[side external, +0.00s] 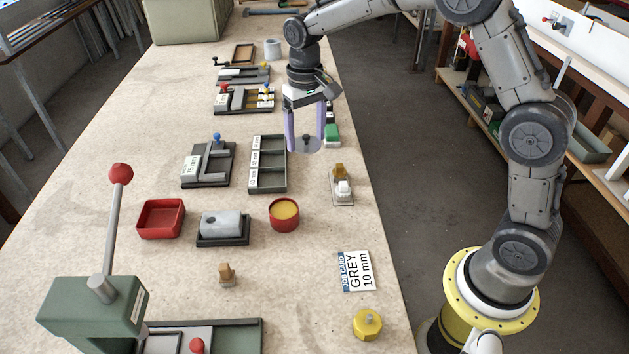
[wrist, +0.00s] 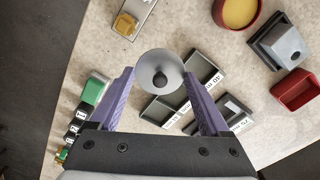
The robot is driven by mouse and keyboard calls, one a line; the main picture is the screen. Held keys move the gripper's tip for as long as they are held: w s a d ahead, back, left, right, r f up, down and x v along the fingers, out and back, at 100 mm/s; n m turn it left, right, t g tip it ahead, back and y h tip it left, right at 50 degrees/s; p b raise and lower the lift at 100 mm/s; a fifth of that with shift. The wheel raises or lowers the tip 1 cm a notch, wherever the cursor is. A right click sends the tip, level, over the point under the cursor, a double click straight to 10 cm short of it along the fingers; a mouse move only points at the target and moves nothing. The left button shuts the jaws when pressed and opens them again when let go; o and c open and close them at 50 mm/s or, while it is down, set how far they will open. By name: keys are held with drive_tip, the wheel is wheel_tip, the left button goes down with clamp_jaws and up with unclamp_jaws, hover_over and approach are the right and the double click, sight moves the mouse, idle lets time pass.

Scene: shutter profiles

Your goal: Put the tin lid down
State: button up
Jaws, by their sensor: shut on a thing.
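The tin lid (wrist: 151,66), a round grey disc with a dark knob in its middle, is between the purple fingers of my gripper (wrist: 160,77) in the wrist view. My gripper (side external: 306,146) is shut on it, and in the side view it hangs above the bench, right of the grey-green three-slot tray (side external: 267,187). An open round red tin (side external: 284,225) with yellow contents stands on the bench nearer the side camera. The tin also shows at the top of the wrist view (wrist: 240,12). The lid's underside is hidden.
A red square bin (side external: 160,218), a grey block on a dark base (side external: 222,226) and a job card (side external: 357,271) are nearby. Bare bench lies between the tin and card.

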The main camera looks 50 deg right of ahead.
drive_tip(key=shift+m, duration=0.4)
drive_tip(key=shift+s+a+m, duration=0.1)
drive_tip(key=shift+s+m, duration=0.15)
drive_tip(key=shift+m, duration=0.75)
drive_tip(key=s+a+r+m, duration=0.2)
drive_tip(key=s+a, duration=0.1)
drive_tip(key=a, duration=0.3)
drive_tip(key=s+a+r+m, duration=0.1)
drive_tip(key=s+a, duration=0.1)
drive_tip(key=a, duration=0.5)
hover_over(231, 204)
wheel_tip(231, 204, down, 9)
drive_tip(key=shift+s+f, duration=0.1)
drive_tip(key=shift+f, duration=1.65)
drive_tip(key=shift+f, duration=0.2)
